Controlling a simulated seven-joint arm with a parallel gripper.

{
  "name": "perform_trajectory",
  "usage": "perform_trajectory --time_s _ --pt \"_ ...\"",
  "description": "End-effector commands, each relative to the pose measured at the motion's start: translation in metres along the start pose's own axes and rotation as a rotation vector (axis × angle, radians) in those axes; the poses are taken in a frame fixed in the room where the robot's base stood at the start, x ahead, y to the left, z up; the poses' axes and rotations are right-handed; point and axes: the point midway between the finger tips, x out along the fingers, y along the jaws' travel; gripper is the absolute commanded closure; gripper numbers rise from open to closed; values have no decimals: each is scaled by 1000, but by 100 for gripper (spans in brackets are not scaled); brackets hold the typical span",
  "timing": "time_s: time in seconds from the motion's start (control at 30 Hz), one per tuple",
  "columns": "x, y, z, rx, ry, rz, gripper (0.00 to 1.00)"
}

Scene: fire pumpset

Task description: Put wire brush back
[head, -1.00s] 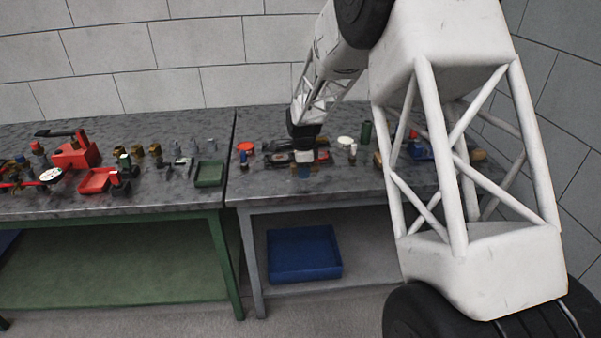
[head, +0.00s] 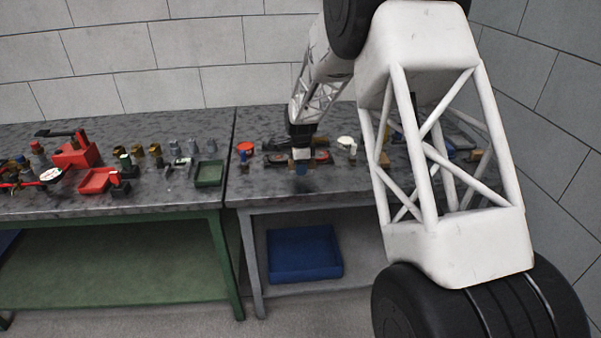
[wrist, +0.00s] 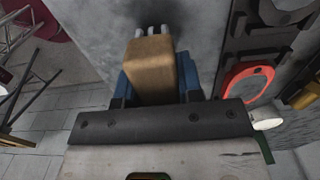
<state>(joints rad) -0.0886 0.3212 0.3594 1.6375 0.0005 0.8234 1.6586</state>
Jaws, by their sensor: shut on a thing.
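My gripper (wrist: 153,82) has its blue fingers shut on the sides of a tan wooden block with several grey tufts at its far end, which I take for the wire brush (wrist: 150,65). In the head view my gripper (head: 302,168) is small, over the front part of the right grey worktop (head: 340,180). I cannot tell there whether the brush touches the worktop. No clearly marked place for the brush can be made out.
In the wrist view an orange-red ring (wrist: 232,88) and a white round piece (wrist: 266,119) lie to the right. The head view shows a red-orange round part (head: 245,147), a green tray (head: 209,174) and a blue bin (head: 303,253) below. My arm hides the right end.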

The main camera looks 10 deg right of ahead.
Motion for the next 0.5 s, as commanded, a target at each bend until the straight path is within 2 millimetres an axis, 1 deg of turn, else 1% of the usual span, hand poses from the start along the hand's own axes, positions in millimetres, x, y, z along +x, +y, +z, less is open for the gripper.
perform_trajectory --time_s 0.1,0.2,0.5 --pt "14 0 0 0 0 0 96" --pt "21 0 0 0 0 1 96" --pt "23 0 0 0 0 0 96"
